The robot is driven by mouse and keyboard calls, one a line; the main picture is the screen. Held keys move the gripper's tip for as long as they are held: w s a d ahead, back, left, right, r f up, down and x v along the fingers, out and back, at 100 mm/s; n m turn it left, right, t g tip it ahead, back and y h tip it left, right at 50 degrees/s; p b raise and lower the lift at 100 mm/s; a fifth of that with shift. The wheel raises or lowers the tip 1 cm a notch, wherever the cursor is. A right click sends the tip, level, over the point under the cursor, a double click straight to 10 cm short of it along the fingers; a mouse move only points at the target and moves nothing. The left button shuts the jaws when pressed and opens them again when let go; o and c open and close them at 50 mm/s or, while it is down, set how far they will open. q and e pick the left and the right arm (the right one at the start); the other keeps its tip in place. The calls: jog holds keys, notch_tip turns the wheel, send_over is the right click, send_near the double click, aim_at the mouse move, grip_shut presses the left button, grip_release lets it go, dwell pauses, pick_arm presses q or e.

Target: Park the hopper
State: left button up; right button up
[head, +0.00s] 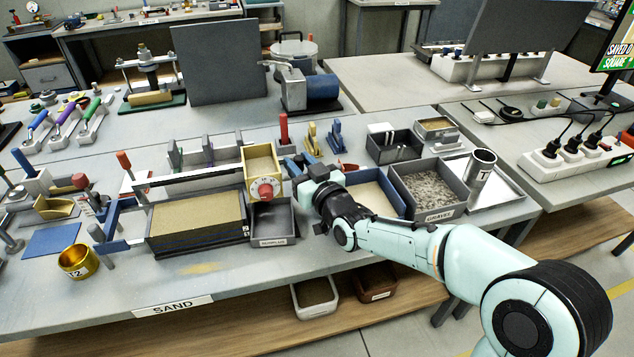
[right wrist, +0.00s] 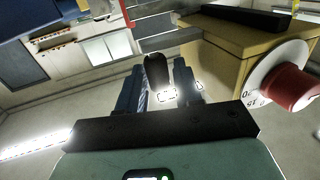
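The hopper (head: 262,168) is a yellow open-topped box with a red knob on a white dial. It stands at the right end of the rails (head: 190,178), above the dark surplus tray (head: 272,222) and beside the long sand-filled box (head: 197,222). My right gripper (head: 291,166) is just right of the hopper. In the right wrist view the hopper (right wrist: 235,50) is right of my fingers (right wrist: 160,85), with its red knob nearer. A dark rounded piece shows between the fingers; whether they grip it is unclear. My left gripper is not in view.
Right of the gripper stand a blue-rimmed tray (head: 398,203), a gravel tray (head: 436,187) and a metal cylinder (head: 480,166). A brass cup (head: 78,262) is at the front left. A red-handled tool (head: 284,130) and yellow and blue pieces stand behind the gripper.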

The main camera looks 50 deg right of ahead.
jog(key=v, duration=1)
jog(key=shift+s, duration=0.25)
